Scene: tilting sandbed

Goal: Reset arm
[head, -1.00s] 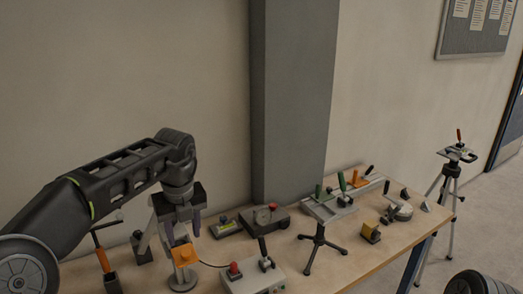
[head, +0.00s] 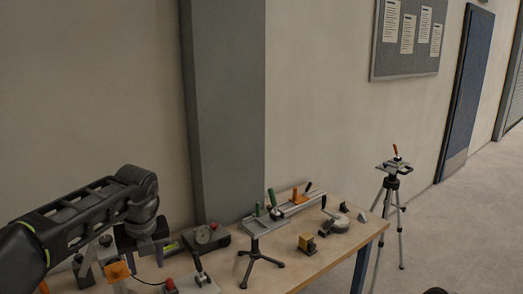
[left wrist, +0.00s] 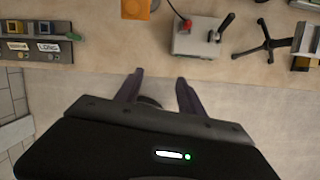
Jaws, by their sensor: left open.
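My left gripper (left wrist: 158,90) is open and empty in the left wrist view, with its two dark fingers apart over the table's front edge. The orange block also shows at the top of the left wrist view (left wrist: 135,8). A grey box with a red knob and a black lever (left wrist: 197,36) lies beyond the fingers. My right gripper is not in view.
A tripod (head: 391,190) stands on the floor to the right.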

